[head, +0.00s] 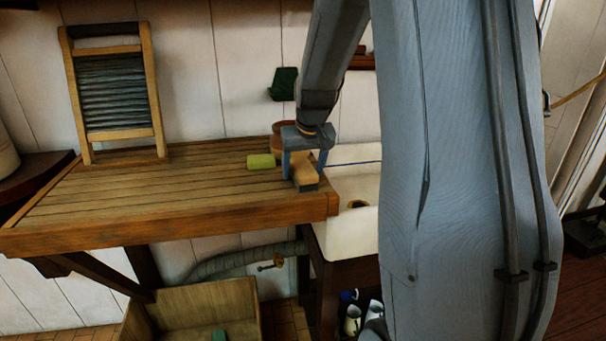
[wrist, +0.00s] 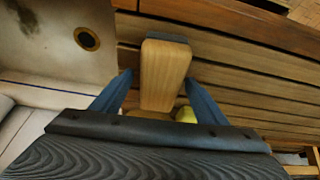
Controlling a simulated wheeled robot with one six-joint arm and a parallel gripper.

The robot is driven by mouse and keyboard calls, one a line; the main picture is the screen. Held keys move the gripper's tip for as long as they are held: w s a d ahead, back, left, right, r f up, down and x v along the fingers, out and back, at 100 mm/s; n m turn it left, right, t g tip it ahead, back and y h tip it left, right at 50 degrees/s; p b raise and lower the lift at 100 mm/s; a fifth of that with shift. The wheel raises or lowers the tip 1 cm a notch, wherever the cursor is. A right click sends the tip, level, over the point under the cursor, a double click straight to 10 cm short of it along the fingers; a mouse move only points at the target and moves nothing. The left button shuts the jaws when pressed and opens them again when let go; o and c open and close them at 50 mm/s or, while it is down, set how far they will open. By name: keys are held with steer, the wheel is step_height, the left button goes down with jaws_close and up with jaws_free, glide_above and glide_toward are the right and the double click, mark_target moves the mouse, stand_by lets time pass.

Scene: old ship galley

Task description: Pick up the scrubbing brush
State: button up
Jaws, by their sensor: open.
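The scrubbing brush (head: 304,171) has a pale wooden block with a dark underside and sits on the wooden counter by its right edge, next to the sink. In the wrist view its wooden block (wrist: 165,75) lies lengthwise between my two blue fingers. My gripper (head: 306,170) is directly over the brush, pointing down, with a finger on each side. The fingers are open, with a visible gap on both sides of the block in the wrist view (wrist: 158,88).
A yellow-green block (head: 261,161) lies just left of the brush. A brown pot (head: 283,137) stands behind my gripper. The white sink (head: 345,222) with its drain is to the right. A washboard (head: 112,92) leans on the wall. The slatted counter (head: 150,200) is clear at left.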

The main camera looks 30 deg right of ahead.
mark_target(303, 166)
steer(key=shift+f, duration=0.25)
stand_by(0.4)
steer(key=c, duration=1.2)
step_height(303, 166, up, 11)
steer(key=shift+f+b, duration=0.2)
steer(key=shift+b, duration=1)
steer(key=shift+c, duration=0.2)
steer(key=o, duration=0.5)
steer(key=c, duration=0.5)
